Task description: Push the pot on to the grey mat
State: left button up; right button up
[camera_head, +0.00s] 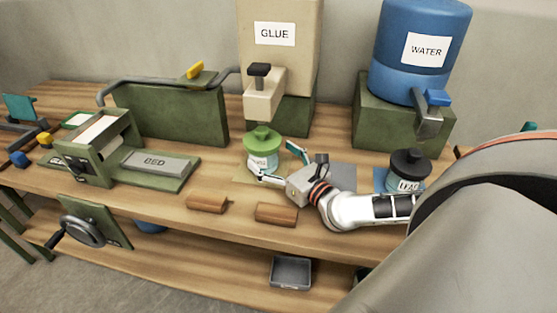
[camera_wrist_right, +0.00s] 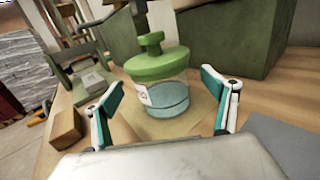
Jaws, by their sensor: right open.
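The pot (camera_head: 262,155) is a clear jar with a green lid and a white label. It stands upright on a tan mat (camera_wrist_right: 200,108) in front of the glue dispenser. The pot also shows in the right wrist view (camera_wrist_right: 168,95). My right gripper (camera_head: 270,158) is open, with one finger on each side of the pot; the wrist view shows a gap between each finger and the jar. The grey mat (camera_head: 342,174) lies to the right of the pot, partly hidden by my right gripper; the wrist view also shows it (camera_wrist_right: 285,145). My left gripper is not in view.
A dark-lidded pot (camera_head: 408,165) stands on a blue mat at the right. The glue dispenser (camera_head: 280,50) and blue water tank (camera_head: 420,45) stand behind. Two wooden blocks (camera_head: 207,204) (camera_head: 276,214) lie at the front edge. A green press bed (camera_head: 158,165) is at the left.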

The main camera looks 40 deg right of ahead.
jog(key=shift+w+a, duration=0.15)
jog(key=shift+w, duration=2.4)
jog(key=c, duration=1.5)
